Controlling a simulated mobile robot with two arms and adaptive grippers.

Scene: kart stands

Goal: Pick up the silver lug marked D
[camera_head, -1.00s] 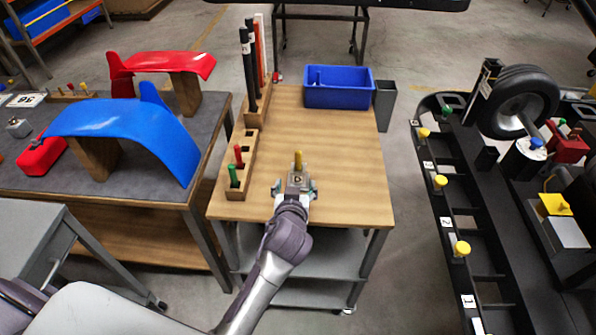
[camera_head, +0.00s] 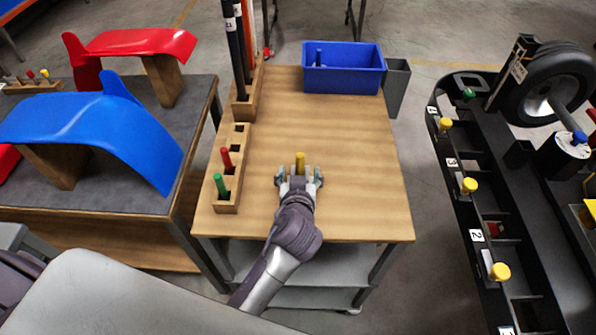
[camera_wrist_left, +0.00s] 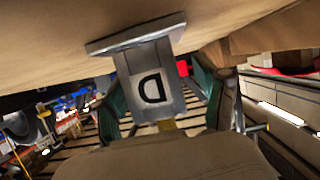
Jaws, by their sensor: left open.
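The silver lug marked D shows in the left wrist view (camera_wrist_left: 153,62), with its white D label facing that camera and its flange against the wooden tabletop. In the head view its yellow peg (camera_head: 300,162) stands up on the wooden table (camera_head: 350,150), while the silver body is mostly hidden by my gripper. My left gripper (camera_head: 299,178) is open, with one finger on each side of the lug. Its fingers (camera_wrist_left: 165,105) also flank the lug in the wrist view; gaps seem to remain, though contact is hard to tell. My right gripper is not in view.
A wooden rack (camera_head: 240,140) with a red and a green peg stands left of the gripper. A blue bin (camera_head: 343,80) and a grey bin (camera_head: 396,88) are at the far end. The table's right half is clear. A black kart frame (camera_head: 510,220) stands to the right.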

